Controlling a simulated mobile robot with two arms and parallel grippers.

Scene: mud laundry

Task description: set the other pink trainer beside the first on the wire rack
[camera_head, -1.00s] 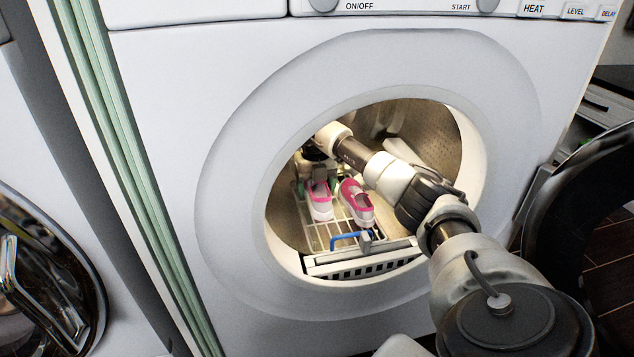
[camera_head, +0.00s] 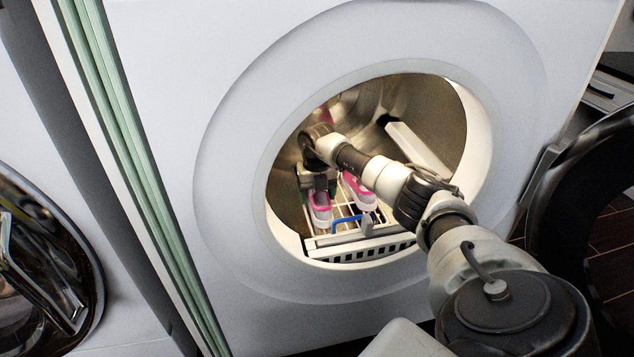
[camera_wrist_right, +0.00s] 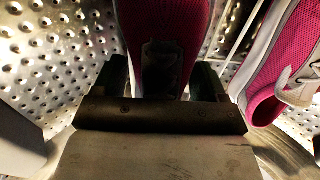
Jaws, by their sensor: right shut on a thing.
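My right arm reaches through the round opening of the white machine. My right gripper (camera_head: 320,184) points down inside the drum and is shut on the heel end of a pink and white trainer (camera_head: 321,211). In the right wrist view that pink trainer (camera_wrist_right: 165,30) sits between the fingers (camera_wrist_right: 165,85). The other pink trainer (camera_head: 358,190) stands just right of it on the white wire rack (camera_head: 318,243); its grey lace side (camera_wrist_right: 290,60) shows in the right wrist view. I cannot tell whether the held trainer touches the rack. My left gripper is not in view.
The machine's round rim (camera_head: 478,150) surrounds my arm. A blue bar (camera_head: 345,219) is at the rack's front. A white drum paddle (camera_head: 418,150) stands at the right inside. The open dark door (camera_head: 560,190) is at the right; another round door (camera_head: 45,270) is at the left.

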